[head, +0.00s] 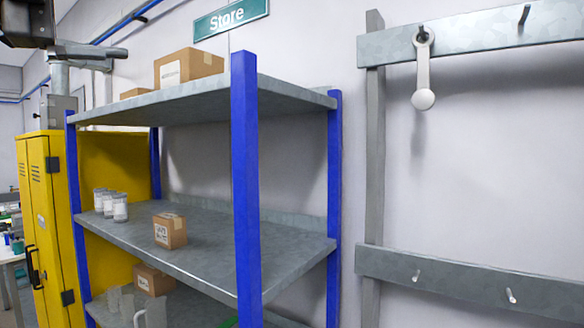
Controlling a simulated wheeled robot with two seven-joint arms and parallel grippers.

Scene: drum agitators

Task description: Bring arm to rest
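A dark and grey mechanical shape (65,40) enters at the top left corner, high above the yellow cabinet. It looks like the end of my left arm, cut off by the frame edge. I cannot make out whether its fingers are open or shut, and I see nothing clearly held in it. My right gripper and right arm do not show. A white piece with a ring end and a round knob (423,98) hangs by its ring from the upper wall rail (470,45), with no gripper near it.
A blue-posted grey shelf rack (245,180) fills the middle, holding cardboard boxes (188,67) and several cans (119,208). A yellow cabinet (38,220) stands at left. The lower wall rail (455,283) has bare pegs. A Store sign (231,17) is above.

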